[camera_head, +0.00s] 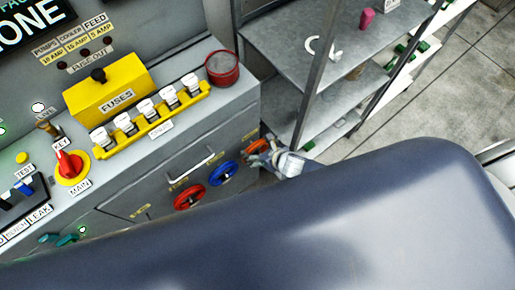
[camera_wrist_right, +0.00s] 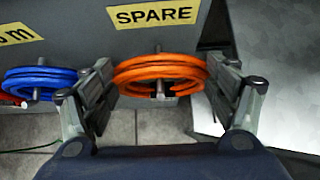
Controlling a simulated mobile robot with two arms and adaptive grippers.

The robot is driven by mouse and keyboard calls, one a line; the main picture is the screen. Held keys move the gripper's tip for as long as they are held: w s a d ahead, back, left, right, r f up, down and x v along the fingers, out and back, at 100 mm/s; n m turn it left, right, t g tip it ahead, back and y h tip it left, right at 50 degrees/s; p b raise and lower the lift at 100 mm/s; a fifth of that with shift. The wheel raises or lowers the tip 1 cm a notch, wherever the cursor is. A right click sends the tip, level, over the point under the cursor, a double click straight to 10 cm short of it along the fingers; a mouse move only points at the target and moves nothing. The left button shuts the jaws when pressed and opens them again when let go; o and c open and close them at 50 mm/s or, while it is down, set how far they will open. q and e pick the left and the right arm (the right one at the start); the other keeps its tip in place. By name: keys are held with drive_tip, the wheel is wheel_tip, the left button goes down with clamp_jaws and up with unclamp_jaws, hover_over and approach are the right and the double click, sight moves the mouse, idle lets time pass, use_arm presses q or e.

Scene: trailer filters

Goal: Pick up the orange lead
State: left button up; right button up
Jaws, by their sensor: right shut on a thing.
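The orange lead (camera_head: 257,146) is a coil hanging on a peg on the grey cabinet's front, at the right end of a row of coils. In the right wrist view the orange lead (camera_wrist_right: 135,76) hangs below a yellow "SPARE" label (camera_wrist_right: 153,15). My right gripper (camera_head: 276,156) is at the coil. In the wrist view its fingers (camera_wrist_right: 163,88) press on the coil's left and right sides, shut on it. The coil still surrounds the peg. My left gripper is not in view.
A blue coil (camera_head: 223,173) and a red coil (camera_head: 189,197) hang to the left. A metal shelf rack (camera_head: 290,50) stands close on the right. The cabinet top holds a yellow fuse box (camera_head: 107,88) and a red round container (camera_head: 222,68). My large dark arm link covers the lower part.

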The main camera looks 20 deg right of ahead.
drive_tip(key=shift+r, duration=0.1)
drive_tip(key=shift+s+r, duration=0.15)
drive_tip(key=shift+r, duration=0.05)
drive_tip(key=r, duration=0.6)
drive_tip(key=shift+s+d+r+p, duration=0.15)
drive_tip(key=shift+s+d+p, duration=0.05)
drive_tip(key=shift+s+p, duration=0.15)
drive_tip(key=s+d+b, duration=0.1)
drive_tip(key=s+d, duration=0.1)
drive_tip(key=s, duration=0.3)
drive_tip(key=s+d+b, duration=0.1)
drive_tip(key=s+d, duration=0.1)
drive_tip(key=s, duration=0.3)
drive_tip(key=s+d+b, duration=0.1)
drive_tip(key=s, duration=0.5)
drive_tip(key=shift+d, duration=0.4)
drive_tip(key=shift+c, duration=1.4)
drive_tip(key=shift+s+d, duration=0.3)
drive_tip(key=shift+s, duration=0.6)
drive_tip(key=shift+w, duration=0.1)
